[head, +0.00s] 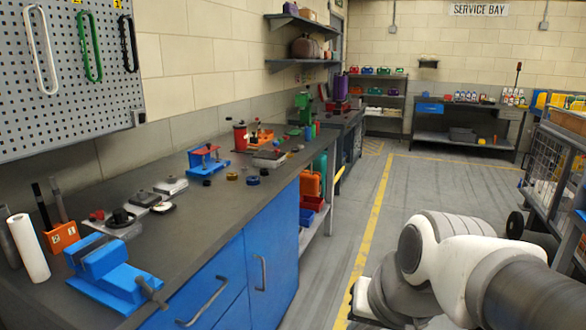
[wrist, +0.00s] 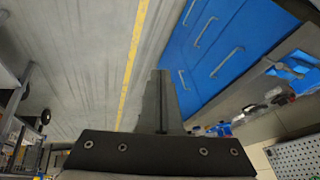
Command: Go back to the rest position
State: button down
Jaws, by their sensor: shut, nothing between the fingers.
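My gripper (wrist: 160,74) shows in the wrist view, its two fingers together and empty. It points over the grey floor (wrist: 70,60), with the yellow floor line (wrist: 132,62) just left of the fingertips and the blue cabinet fronts (wrist: 215,45) to the right. The wrist picture looks upside down. In the head view, my white and grey arm is at the lower right over the aisle, bent. My gripper is outside the head view.
A long workbench (head: 221,193) with a blue vise (head: 106,271) and other tools runs along the left. A wire cart (head: 553,167) stands at the right. A far bench (head: 467,105) is at the back. The aisle floor (head: 445,185) between is clear.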

jog(key=s+d+n+h, duration=0.2)
jog(key=s+d, duration=0.3)
notch_tip(320, 180, up, 16)
jog(key=p, duration=1.5)
jog(key=shift+f, duration=0.2)
jog(key=shift+a, duration=0.1)
